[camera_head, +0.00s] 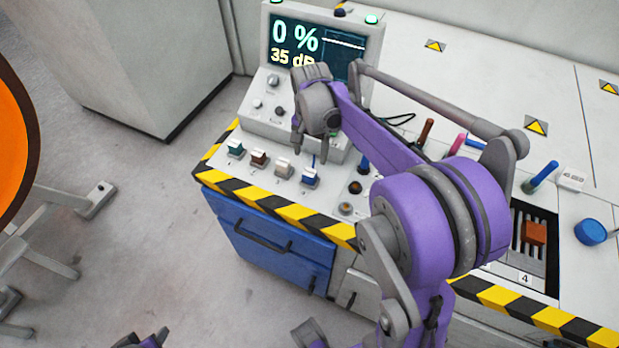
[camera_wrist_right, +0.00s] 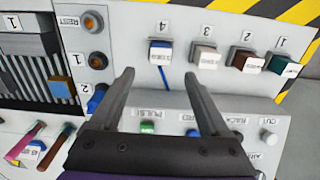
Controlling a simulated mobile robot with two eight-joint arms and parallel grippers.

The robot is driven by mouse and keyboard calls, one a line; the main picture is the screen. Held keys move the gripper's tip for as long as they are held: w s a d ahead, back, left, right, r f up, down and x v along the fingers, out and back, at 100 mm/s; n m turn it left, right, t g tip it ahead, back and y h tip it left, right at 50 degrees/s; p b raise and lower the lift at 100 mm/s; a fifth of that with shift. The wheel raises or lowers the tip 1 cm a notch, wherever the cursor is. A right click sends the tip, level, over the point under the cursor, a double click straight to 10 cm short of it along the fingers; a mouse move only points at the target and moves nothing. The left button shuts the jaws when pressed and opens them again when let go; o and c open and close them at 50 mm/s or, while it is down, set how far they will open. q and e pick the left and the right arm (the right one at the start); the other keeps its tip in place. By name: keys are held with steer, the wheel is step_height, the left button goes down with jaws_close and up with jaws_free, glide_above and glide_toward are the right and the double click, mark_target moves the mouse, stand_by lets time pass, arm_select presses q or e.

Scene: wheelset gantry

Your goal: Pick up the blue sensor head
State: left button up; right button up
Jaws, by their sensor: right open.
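The blue sensor head (camera_head: 310,178) stands in the row on the console's front strip, at the right end of the row in the head view, with a white label on it. In the right wrist view the blue sensor head (camera_wrist_right: 161,51) is by the number 4, just beyond the fingertips. My right gripper (camera_head: 311,150) is open and empty, above and slightly behind it, pointing down; its two fingers (camera_wrist_right: 157,78) show apart in the wrist view, not touching it. Part of my left gripper (camera_head: 143,340) shows at the bottom edge of the head view; its jaws are unclear.
Grey (camera_head: 284,168), brown (camera_head: 259,159) and green (camera_head: 235,149) sensor heads stand in the same row. A sloped control panel with a screen (camera_head: 318,48) rises behind. Striped edging (camera_head: 270,204) marks the bench front. A blue round cap (camera_head: 590,232) lies at far right.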

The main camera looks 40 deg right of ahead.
mark_target(310, 172)
steer(key=f, duration=0.9)
steer(key=shift+s+a+f+b, duration=0.1)
steer(key=shift+a+f+b, duration=0.1)
steer(key=shift+b, duration=0.1)
steer(key=shift+c, duration=0.3)
steer(key=shift+r, duration=0.1)
jaws_close()
